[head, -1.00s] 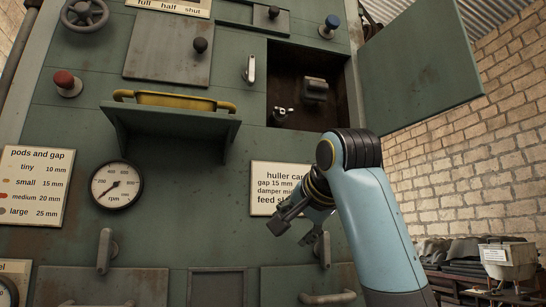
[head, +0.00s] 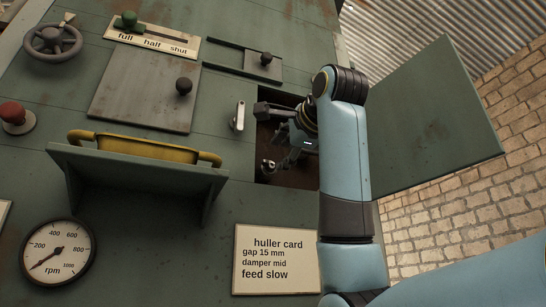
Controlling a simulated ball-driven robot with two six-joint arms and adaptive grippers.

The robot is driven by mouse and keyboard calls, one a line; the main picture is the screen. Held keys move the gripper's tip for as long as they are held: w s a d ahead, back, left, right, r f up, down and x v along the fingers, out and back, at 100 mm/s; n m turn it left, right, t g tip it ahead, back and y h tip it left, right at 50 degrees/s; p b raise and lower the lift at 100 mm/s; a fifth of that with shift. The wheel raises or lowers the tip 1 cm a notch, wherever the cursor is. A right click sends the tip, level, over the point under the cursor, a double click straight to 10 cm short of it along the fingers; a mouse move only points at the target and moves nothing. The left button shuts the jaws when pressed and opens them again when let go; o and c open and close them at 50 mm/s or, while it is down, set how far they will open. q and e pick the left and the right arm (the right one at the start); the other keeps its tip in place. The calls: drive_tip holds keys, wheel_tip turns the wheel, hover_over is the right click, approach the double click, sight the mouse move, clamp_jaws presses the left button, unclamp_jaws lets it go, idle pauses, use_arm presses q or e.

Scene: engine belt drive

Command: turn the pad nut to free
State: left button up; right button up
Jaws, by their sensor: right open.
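A dark recess (head: 268,178) opens in the green machine front. Low in it sits a small light metal fitting (head: 268,167), which may be the pad nut; its exact shape is too small to tell. My right gripper (head: 275,136) is open at the recess mouth. One finger is at the upper left edge and the other is near the small fitting, with no clear contact. The gripper and my right arm hide the rest of the recess, including the block seen there before. My left gripper is not in view.
An open green door (head: 435,120) stands right of the recess. A metal latch handle (head: 238,117) is just left of it. A huller card (head: 276,262) is below.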

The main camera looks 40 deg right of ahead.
sight(272, 165)
drive_tip(key=p+x, duration=0.1)
drive_tip(key=x, duration=0.4)
drive_tip(key=shift+d+p, duration=0.1)
drive_tip(key=shift+p, duration=0.3)
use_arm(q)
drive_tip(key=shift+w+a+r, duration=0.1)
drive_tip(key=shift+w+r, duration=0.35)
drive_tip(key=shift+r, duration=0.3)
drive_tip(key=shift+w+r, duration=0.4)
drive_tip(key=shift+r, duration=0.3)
use_arm(e)
drive_tip(key=shift+w+d+f, duration=0.1)
drive_tip(key=shift+w, duration=0.45)
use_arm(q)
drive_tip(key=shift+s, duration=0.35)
use_arm(e)
clamp_jaws()
